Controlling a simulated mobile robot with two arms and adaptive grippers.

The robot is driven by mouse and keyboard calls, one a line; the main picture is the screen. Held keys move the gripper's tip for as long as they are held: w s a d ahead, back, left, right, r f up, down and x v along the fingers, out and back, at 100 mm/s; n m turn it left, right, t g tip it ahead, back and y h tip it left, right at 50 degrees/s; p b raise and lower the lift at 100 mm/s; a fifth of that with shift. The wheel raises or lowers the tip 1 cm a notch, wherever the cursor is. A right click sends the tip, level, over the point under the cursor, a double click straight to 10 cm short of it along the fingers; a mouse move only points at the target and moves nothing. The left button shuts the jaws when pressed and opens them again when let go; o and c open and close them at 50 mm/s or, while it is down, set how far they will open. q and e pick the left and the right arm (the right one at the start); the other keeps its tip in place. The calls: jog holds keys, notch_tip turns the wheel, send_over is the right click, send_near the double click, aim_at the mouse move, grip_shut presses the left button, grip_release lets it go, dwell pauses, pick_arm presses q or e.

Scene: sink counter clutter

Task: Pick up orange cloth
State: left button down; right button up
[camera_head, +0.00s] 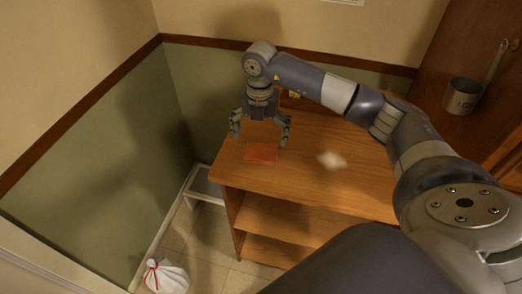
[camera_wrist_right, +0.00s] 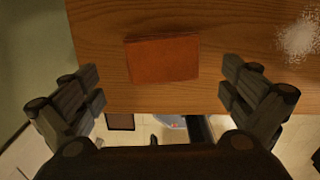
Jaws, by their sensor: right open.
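The orange cloth (camera_head: 261,153) lies flat, a folded rectangle, near the left end of the wooden counter top (camera_head: 310,180) in the head view. It also shows in the right wrist view as a flat orange-brown rectangle (camera_wrist_right: 162,59) near the counter edge. My right gripper (camera_head: 259,136) is open and empty, pointing down above the counter at the cloth. In the wrist view its fingers (camera_wrist_right: 165,97) are spread wide to the left and right of the cloth, apart from it. My left gripper is not in view.
A white patch (camera_head: 331,160) lies on the counter right of the cloth. The counter has open shelves (camera_head: 290,222) below. A grey bench (camera_head: 203,184) and a white bag (camera_head: 166,277) with red ties stand on the floor. A metal pot (camera_head: 462,96) hangs at the right.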

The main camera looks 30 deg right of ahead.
aim_at(262, 150)
jog(key=f, duration=0.1)
jog(key=f+p, duration=0.2)
jog(key=shift+s+f, duration=0.25)
jog(key=shift+f, duration=0.05)
jog(key=shift+d+f, duration=0.1)
jog(key=shift+f, duration=0.55)
jog(key=c, duration=0.9)
jog(key=shift+r, duration=0.15)
